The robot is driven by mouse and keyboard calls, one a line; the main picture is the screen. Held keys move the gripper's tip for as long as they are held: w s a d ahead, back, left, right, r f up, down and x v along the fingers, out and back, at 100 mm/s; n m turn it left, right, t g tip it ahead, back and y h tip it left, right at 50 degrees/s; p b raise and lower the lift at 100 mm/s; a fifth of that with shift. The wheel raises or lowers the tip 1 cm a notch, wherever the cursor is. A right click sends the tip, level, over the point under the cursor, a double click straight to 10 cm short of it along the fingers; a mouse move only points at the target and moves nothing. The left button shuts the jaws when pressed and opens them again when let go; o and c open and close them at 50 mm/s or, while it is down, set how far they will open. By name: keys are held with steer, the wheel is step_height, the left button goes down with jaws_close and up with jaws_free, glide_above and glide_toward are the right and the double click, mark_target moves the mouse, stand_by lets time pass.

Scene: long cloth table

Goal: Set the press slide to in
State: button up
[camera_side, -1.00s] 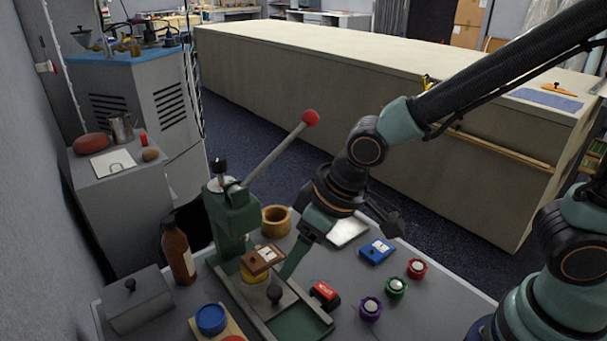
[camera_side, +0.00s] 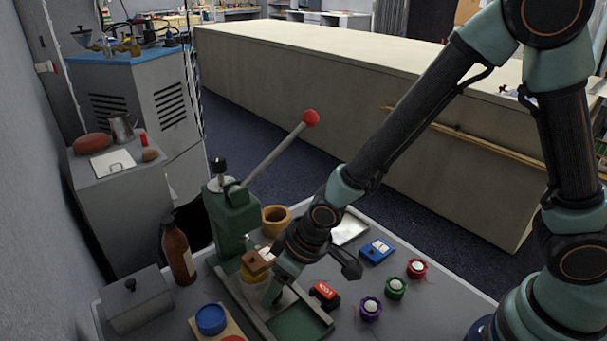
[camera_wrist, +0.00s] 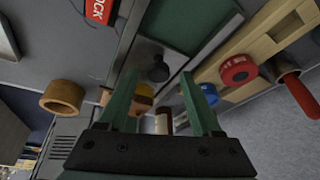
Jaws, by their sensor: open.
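The green press (camera_side: 232,218) stands on the grey table, with its red-tipped lever (camera_side: 283,146) raised to the upper right. Its metal slide with a green tray (camera_side: 300,322) extends toward the front. The dark slide knob (camera_wrist: 158,70) shows between my fingertips in the wrist view; in the side view my gripper hides it. A yellow round piece (camera_wrist: 145,89) lies beyond the knob, under the press head. My gripper (camera_wrist: 158,76) is open, its two green fingers on either side of the knob. I cannot tell whether they touch it. It also shows low over the slide in the side view (camera_side: 276,290).
A brown bottle (camera_side: 178,252) stands left of the press. A wooden ring (camera_side: 276,220) stands behind.

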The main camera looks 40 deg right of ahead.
steer(key=shift+w+f, duration=0.15)
steer(key=shift+f, duration=0.25)
jaws_close()
steer(key=shift+a, duration=0.1)
steer(key=shift+a+r, duration=0.1)
steer(key=shift+a, duration=0.05)
stand_by(1.0)
